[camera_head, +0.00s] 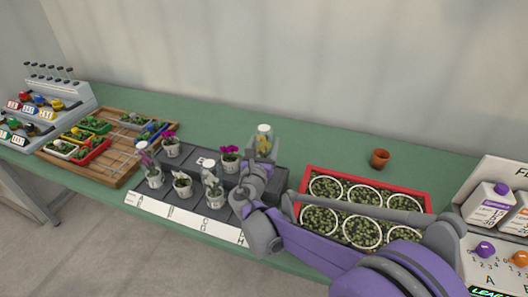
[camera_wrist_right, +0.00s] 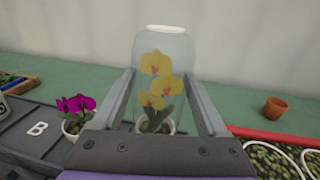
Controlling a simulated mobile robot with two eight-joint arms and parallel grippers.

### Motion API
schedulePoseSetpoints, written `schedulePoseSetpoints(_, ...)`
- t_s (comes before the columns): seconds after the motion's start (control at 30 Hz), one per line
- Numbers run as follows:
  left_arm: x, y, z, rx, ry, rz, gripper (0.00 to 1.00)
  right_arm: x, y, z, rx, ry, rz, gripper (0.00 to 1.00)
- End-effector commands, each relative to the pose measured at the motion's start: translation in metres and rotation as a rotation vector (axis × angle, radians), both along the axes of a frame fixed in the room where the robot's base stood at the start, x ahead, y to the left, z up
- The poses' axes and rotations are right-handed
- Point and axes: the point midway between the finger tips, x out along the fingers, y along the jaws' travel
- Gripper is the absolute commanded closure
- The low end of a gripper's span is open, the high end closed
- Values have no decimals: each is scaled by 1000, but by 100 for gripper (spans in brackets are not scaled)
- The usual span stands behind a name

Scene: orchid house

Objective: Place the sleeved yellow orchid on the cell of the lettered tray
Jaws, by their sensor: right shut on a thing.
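The sleeved yellow orchid (camera_head: 264,142) is upright in a clear sleeve over the right back part of the lettered tray (camera_head: 274,192). In the right wrist view the yellow orchid (camera_wrist_right: 157,85) stands between the two fingers of my right gripper (camera_wrist_right: 162,105), which is shut on it. My right arm comes in from the lower right and hides part of the tray's right end. I cannot tell whether the pot touches the tray. The letter B (camera_wrist_right: 37,129) shows on the tray left of the orchid. My left gripper is not in view.
Other potted orchids stand on the tray, including a magenta one (camera_head: 229,154) just left of the held orchid. A red crate (camera_head: 309,172) of round pots is at the right, with a terracotta pot (camera_head: 380,158) behind it. A wooden board (camera_head: 107,177) lies left.

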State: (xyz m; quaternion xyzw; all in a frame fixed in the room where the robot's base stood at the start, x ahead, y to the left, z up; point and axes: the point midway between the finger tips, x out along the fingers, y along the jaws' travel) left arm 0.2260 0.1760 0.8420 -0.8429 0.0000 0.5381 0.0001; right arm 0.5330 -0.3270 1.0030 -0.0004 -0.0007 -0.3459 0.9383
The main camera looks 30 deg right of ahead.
Motion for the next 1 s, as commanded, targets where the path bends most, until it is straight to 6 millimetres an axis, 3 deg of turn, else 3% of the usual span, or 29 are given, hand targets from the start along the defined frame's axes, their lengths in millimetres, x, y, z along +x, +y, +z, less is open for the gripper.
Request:
schedulePoseSetpoints(0.13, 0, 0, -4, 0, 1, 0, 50, 0, 0, -21, 0, 0, 0, 100)
schedulePoseSetpoints(0.57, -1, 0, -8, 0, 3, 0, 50, 0, 0, -27, -1, 1, 0, 100)
schedulePoseSetpoints(0.6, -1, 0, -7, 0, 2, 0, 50, 0, 0, -26, 0, 0, 0, 17)
schedulePoseSetpoints(0.7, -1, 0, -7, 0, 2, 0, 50, 0, 0, -26, 0, 0, 0, 0)
schedulePoseSetpoints(1.0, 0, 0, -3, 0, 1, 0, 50, 0, 0, -22, 0, 0, 0, 0)
